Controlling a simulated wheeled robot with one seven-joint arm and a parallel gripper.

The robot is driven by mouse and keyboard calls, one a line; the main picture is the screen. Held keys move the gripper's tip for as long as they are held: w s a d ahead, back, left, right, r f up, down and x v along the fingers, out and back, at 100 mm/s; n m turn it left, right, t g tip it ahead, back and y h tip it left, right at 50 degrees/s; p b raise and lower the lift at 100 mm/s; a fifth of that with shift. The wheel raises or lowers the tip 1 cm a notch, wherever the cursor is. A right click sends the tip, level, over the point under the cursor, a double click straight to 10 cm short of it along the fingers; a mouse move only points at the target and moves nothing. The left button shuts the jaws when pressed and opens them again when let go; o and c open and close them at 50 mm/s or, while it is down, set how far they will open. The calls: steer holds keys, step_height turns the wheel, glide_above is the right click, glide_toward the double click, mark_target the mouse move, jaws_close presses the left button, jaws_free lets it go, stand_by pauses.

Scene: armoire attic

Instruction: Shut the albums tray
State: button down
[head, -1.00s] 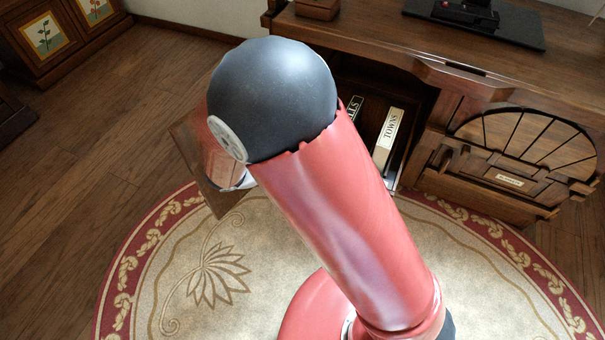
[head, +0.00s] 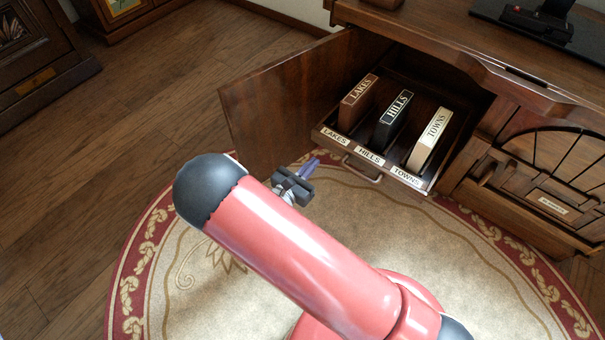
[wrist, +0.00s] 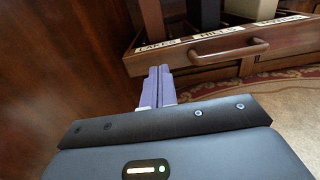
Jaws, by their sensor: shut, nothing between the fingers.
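The albums tray (head: 385,168) is pulled out of the open cabinet, with front labels LAKES, HILLS and TOWNS. It holds a brown LAKES album (head: 357,104), a black HILLS album (head: 392,121) and a cream TOWNS album (head: 429,140), all upright. Its front and bar handle show in the wrist view, the handle (wrist: 230,54) right of centre. My gripper (head: 312,166) is shut and empty, in front of the tray's left end and apart from the handle. In the wrist view its purple fingers (wrist: 160,78) lie together, pointing toward the tray's lower left corner.
The cabinet door (head: 285,100) stands open left of the tray, close to my gripper. A closed panel with a fan pattern (head: 555,160) is on the right. A round rug (head: 400,230) covers the floor in front. The wooden floor at left is clear.

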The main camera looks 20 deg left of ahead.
steer(key=x, duration=0.7)
steer(key=shift+w, duration=0.2)
steer(key=shift+d, duration=0.1)
